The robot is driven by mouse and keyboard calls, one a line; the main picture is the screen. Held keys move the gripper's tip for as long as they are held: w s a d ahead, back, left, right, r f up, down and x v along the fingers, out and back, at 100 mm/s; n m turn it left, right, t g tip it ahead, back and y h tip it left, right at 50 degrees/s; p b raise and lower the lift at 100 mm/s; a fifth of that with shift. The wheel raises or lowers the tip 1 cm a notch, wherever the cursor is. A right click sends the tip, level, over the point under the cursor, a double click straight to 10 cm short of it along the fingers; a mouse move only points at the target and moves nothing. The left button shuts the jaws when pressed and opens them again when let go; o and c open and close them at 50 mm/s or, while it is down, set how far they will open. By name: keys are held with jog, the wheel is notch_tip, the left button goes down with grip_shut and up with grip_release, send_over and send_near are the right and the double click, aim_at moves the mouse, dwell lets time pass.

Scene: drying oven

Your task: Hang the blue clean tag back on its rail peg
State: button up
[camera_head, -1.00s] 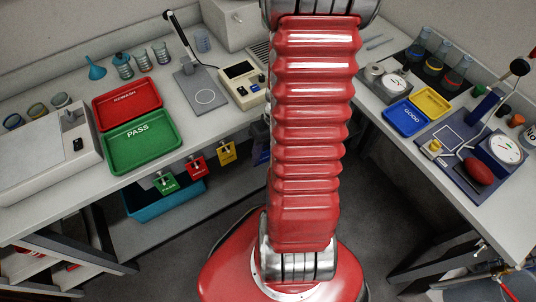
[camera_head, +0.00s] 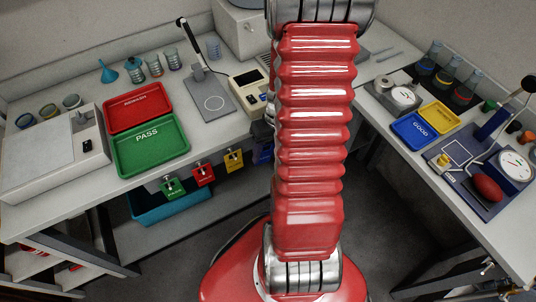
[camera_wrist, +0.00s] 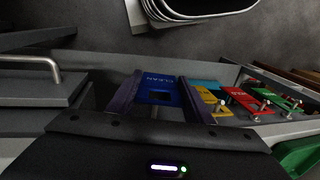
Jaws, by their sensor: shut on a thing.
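The blue tag (camera_wrist: 158,88), lettered CLEAN, is between the two dark fingers of my gripper (camera_wrist: 158,97) in the wrist view. The gripper is shut on it. A short pale post shows just below the tag; I cannot tell whether the tag touches it or is on it. In the head view a small part of the blue tag (camera_head: 263,153) shows left of my arm, below the bench edge. The yellow tag (camera_head: 234,160), red tag (camera_head: 203,174) and green tag (camera_head: 172,188) hang along the rail to the left.
A green PASS tray (camera_head: 150,165) and a red REWASH tray (camera_head: 135,112) lie on the left bench. A teal bin (camera_head: 170,212) is below the hanging tags. A dark stand base (camera_head: 212,100) and a beige meter (camera_head: 248,88) stand near the bench edge.

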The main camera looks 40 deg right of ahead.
jog(key=shift+w+d+f, duration=0.15)
jog(key=shift+w+f, duration=0.05)
jog(key=shift+w, duration=0.35)
jog(key=shift+w+d+f, duration=0.15)
jog(key=shift+w, duration=0.4)
jog(key=shift+w+d+f, duration=0.15)
jog(key=shift+w+f, duration=0.05)
jog(key=shift+w, duration=0.35)
jog(key=o, duration=1.6)
jog(key=shift+r, duration=0.1)
jog(key=v, duration=1.3)
jog(key=shift+d+r, duration=0.1)
jog(key=shift+r, duration=0.15)
